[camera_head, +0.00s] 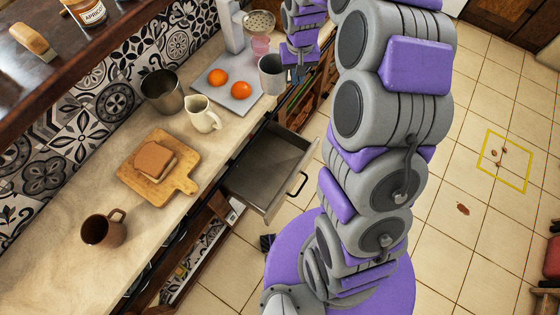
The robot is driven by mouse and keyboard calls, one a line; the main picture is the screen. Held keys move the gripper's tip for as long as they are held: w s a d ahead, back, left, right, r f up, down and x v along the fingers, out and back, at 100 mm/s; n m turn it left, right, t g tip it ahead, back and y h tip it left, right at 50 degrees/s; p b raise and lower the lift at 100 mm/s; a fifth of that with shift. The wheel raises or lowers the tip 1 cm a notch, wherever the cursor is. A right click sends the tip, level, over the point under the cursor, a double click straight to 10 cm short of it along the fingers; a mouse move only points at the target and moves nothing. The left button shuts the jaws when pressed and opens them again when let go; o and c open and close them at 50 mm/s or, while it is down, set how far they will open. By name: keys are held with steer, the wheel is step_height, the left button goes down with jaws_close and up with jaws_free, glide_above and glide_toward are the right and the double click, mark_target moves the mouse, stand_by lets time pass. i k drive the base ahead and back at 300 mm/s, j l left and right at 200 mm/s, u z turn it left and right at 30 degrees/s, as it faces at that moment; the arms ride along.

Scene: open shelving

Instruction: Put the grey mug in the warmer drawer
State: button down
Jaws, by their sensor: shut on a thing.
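The grey mug (271,74) is upright near the counter's front edge, beside the tray with the oranges. My gripper (293,72) is at the mug's right side, shut on it; its fingertips are small and partly hidden. I cannot tell whether the mug touches the counter or hangs just above it. The warmer drawer (266,170) is pulled out below the counter, and its metal inside looks empty. The drawer lies nearer the camera than the mug.
A grey tray (217,94) with two oranges, a metal cup (161,92), a cream pitcher (202,114), a cutting board (182,180) with bread, and a brown mug (102,229) stand on the counter. A wooden shelf (90,50) overhangs at upper left. The tiled floor (470,240) is mostly clear at right.

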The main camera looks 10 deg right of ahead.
mark_target(264, 169)
steer(key=k+j+z, duration=0.6)
steer(key=k+z, duration=0.15)
steer(key=k, duration=0.2)
steer(key=i, duration=0.45)
